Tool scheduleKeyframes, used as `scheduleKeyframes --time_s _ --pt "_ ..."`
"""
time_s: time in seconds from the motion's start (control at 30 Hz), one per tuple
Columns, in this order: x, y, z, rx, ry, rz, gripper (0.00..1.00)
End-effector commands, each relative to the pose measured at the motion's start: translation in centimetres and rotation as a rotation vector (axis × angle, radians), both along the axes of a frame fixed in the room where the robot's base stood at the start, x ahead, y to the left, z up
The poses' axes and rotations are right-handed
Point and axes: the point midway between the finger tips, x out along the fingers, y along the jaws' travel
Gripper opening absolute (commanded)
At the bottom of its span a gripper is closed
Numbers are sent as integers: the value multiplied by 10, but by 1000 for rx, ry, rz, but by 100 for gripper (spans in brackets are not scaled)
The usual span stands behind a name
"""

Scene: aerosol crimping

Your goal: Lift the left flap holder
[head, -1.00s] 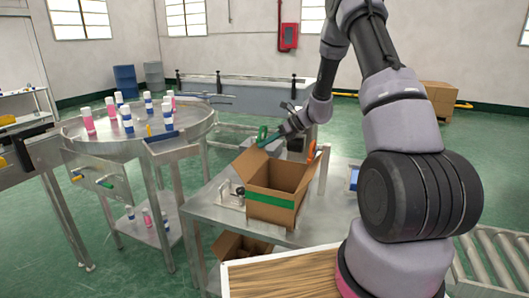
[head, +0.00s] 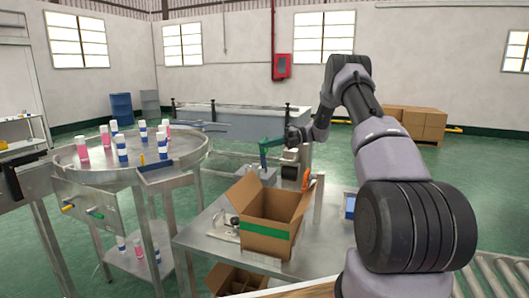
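The cardboard box (head: 268,238), with a green band on its front, stands open on the metal table. The left flap holder, a green hooked piece (head: 264,154), appears above the box's back left side, its upper arm reaching my gripper (head: 287,138). My gripper is small in the head view and appears shut on this green holder. The fingertips are partly hidden, and I cannot see clearly whether the holder still touches the left flap (head: 247,192). An orange holder (head: 306,180) sits at the right flap.
A round steel table (head: 85,176) with several pink and blue-white bottles stands at left. A toggle clamp (head: 226,222) sits left of the box. A blue bin (head: 350,206) is at right, and a lower open carton (head: 235,280) is under the table.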

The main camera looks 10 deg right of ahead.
Motion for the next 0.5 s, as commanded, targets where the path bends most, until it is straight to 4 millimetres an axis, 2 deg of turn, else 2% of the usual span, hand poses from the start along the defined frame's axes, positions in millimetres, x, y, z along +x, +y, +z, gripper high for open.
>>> scheduleKeyframes --time_s 0.2,0.5 --pt "21 -14 3 104 153 -1 0" --pt "41 -27 5 103 152 -1 0"
